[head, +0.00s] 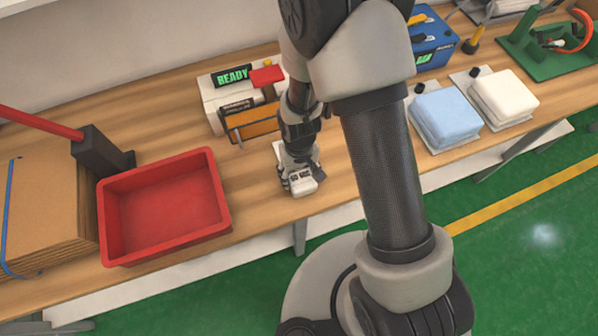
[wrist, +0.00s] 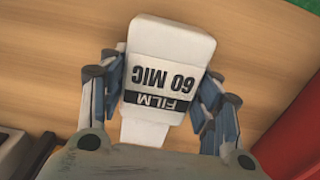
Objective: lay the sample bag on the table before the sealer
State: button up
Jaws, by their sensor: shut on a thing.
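The sample bag (wrist: 165,60) is a white, flat block with a white label reading "FILM 60 MIC" and a narrower tail. My gripper (wrist: 160,90) is shut on it, with a finger on either side. In the head view my gripper (head: 299,178) is low over the table (head: 255,195), near its front edge. The bag (head: 304,185) shows there partly, beneath the fingers. I cannot tell whether it touches the table. The sealer (head: 215,95), a white machine with a green "READY" display, a red top part and an orange-brown front, stands behind and left of my gripper.
A red tray (head: 109,225) stands to the left, beside stacked cardboard (head: 45,210). Blue (head: 447,118) and white (head: 503,97) folded stacks lie to the right. A blue box (head: 432,45) and a green tool stand (head: 545,50) are farther back. Bare table lies between tray and gripper.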

jog(key=shift+f+b, duration=0.45)
jog(key=shift+f, duration=0.15)
jog(key=o, duration=1.2)
notch_tip(320, 180, up, 12)
jog(key=s+d+r+m+t, duration=0.1)
jog(key=s+d+r, duration=0.15)
jog(key=r, duration=0.55)
jog(key=s+d+r+m+t, duration=0.1)
jog(key=s+d+r, duration=0.1)
jog(key=d+r, duration=0.35)
jog(key=s+d+r+m+t, duration=0.1)
jog(key=s+d+r+t, duration=0.1)
jog(key=s+r, duration=0.7)
jog(key=shift+d+t, duration=0.3)
jog(key=shift+d, duration=0.15)
